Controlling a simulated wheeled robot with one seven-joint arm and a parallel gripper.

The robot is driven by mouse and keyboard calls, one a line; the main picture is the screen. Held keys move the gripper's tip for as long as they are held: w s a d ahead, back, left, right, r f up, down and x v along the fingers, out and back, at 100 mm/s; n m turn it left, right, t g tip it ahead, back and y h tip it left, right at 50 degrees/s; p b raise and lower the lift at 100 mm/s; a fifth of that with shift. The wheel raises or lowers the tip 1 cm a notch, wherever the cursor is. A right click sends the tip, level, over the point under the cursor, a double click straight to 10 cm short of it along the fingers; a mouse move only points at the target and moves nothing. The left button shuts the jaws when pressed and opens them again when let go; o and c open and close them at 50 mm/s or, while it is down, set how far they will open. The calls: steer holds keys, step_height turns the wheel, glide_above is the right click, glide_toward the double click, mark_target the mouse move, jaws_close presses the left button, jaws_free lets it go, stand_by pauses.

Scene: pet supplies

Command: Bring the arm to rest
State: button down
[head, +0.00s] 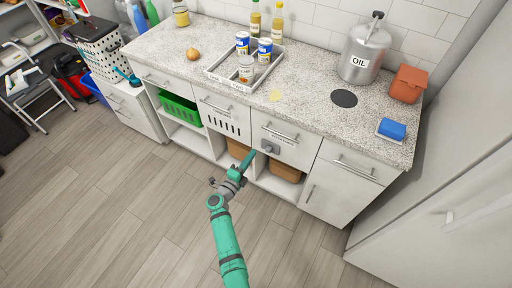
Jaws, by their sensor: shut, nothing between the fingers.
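My teal arm (228,245) reaches up from the bottom of the head view toward the counter's front. My gripper (270,149), small and grey at the arm's far end, appears in front of a white drawer front, below its bar handle. It is shut and holds nothing. Whether it touches the drawer front cannot be told from this view.
The speckled counter (310,115) carries a divided tray (222,78) with cans, an OIL canister (362,55), an orange-brown container (408,83) and a blue sponge (392,129). A green basket (180,110) and brown bins sit in open shelves below.

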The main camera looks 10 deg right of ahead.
steer(key=v, duration=0.4)
steer(key=shift+w+a, duration=0.2)
steer(key=shift+a, duration=0.05)
steer(key=shift+s, duration=0.1)
steer(key=s+a+r+n+t+y, duration=0.1)
steer(key=s+r+n+t+y, duration=0.2)
steer(key=s+n, duration=0.6)
steer(key=s+a+r+n+t+y, duration=0.1)
steer(key=s+r+n+t+y, duration=0.25)
steer(key=s, duration=0.95)
steer(key=s+a+r+n+g+y, duration=0.1)
steer(key=s+a+r+n+y, duration=0.1)
steer(key=s, duration=0.5)
steer(key=s+a+r+n+g+y, duration=0.1)
steer(key=s+a+r+n+y, duration=0.1)
steer(key=s+r+n, duration=0.3)
steer(key=s+a+r+n+g+y, duration=0.2)
steer(key=s+a+r+n, duration=0.1)
steer(key=s+n, duration=0.4)
steer(key=v, duration=0.3)
steer(key=shift+s+a, duration=0.3)
steer(key=shift+a, duration=0.05)
